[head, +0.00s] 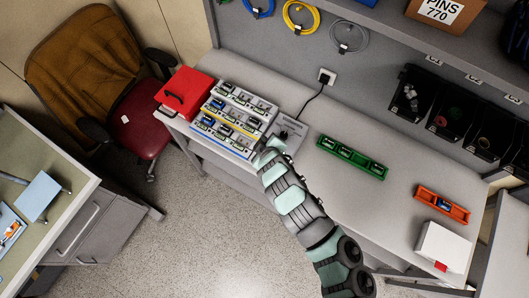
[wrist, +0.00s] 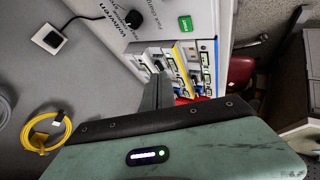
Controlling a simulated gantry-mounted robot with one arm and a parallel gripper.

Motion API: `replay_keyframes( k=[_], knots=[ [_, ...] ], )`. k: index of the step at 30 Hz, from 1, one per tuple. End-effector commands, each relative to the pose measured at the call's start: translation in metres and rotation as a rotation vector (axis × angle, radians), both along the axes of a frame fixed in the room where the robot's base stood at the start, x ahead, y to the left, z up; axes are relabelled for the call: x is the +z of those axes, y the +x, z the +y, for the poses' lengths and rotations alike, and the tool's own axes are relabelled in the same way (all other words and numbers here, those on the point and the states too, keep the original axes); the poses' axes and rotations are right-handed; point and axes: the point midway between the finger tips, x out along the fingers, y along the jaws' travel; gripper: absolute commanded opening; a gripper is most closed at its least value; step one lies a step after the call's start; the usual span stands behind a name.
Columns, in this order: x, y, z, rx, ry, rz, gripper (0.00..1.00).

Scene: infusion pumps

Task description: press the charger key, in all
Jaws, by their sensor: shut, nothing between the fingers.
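The charger (head: 291,130) is a flat light-grey unit on the bench, with a black plug on its top and a cord running to the wall outlet. In the wrist view its panel (wrist: 165,10) fills the top middle, with dark printed lettering, the black plug (wrist: 133,18) and a green key (wrist: 185,24) with pale marking. My gripper (head: 266,148) is at the charger's front left edge in the head view. In the wrist view my gripper's dark fingers (wrist: 158,80) are shut and empty, apart from the green key in the picture. I cannot tell their height above the panel.
Racks of pumps (head: 228,115) stand left of the charger, beside a red box (head: 186,92). A green tray (head: 352,158) lies to the right on the bench (head: 395,165). The wall outlet (head: 326,76) is behind. Bench between the green tray and orange tray (head: 442,204) is clear.

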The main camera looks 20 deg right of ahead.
Motion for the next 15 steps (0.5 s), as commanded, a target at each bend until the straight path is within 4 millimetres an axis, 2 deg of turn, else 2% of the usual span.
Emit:
replay_keyframes(
  k=[8,15],
  knots=[
    [-0.014,0.0,0.0,0.0,0.001,-0.001,0.0],
    [-0.045,0.0,0.001,0.001,0.001,-0.002,0.0]
  ],
)
